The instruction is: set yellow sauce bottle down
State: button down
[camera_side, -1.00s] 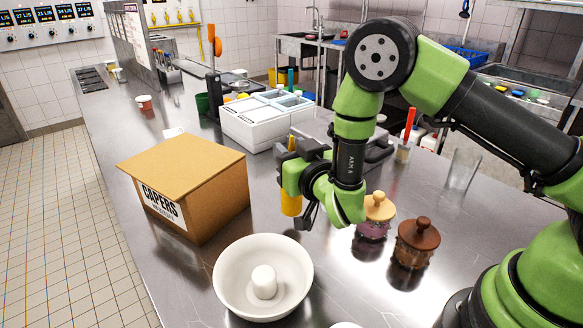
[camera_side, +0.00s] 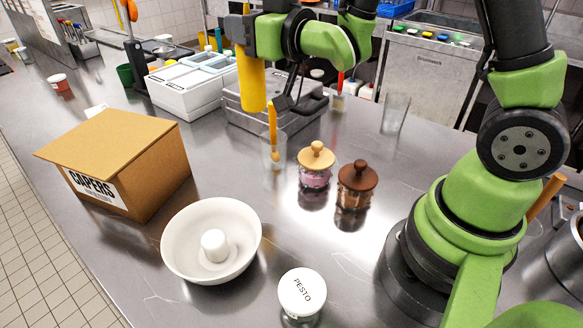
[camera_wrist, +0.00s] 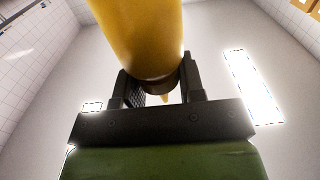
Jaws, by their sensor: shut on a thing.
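The yellow sauce bottle (camera_side: 252,82) hangs upright from my gripper (camera_side: 245,35), high in the side view. Its base is clear of the counter (camera_side: 370,265), with the steel container behind it in the picture. My gripper is shut around the bottle's upper part, and its narrow tip shows above the jaws. In the wrist view the bottle (camera_wrist: 142,35) fills the space between the two dark fingers of my gripper (camera_wrist: 162,88). The wrist camera looks up at the wall and ceiling.
A capers carton (camera_side: 125,160), a white bowl (camera_side: 180,265), a pesto jar (camera_side: 302,292) and two lidded jars (camera_side: 316,165) (camera_side: 356,187) stand in front. A glass with an orange utensil (camera_side: 274,150) stands below the bottle in the picture. White bins (camera_side: 185,95) are behind.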

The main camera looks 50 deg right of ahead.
notch_tip(320, 180, up, 5)
jog(key=shift+f, duration=0.1)
jog(key=s+d+n+y, duration=0.3)
jog(key=d+y, duration=0.2)
jog(key=d, duration=0.9)
notch_tip(320, 180, down, 22)
jog(key=shift+a+n+g+y, duration=0.25)
jog(key=shift+n+g+y, duration=0.05)
jog(key=shift+g, duration=0.1)
jog(key=shift+w+f, duration=0.1)
jog(key=shift+f, duration=0.1)
jog(key=c, duration=0.7)
grip_release()
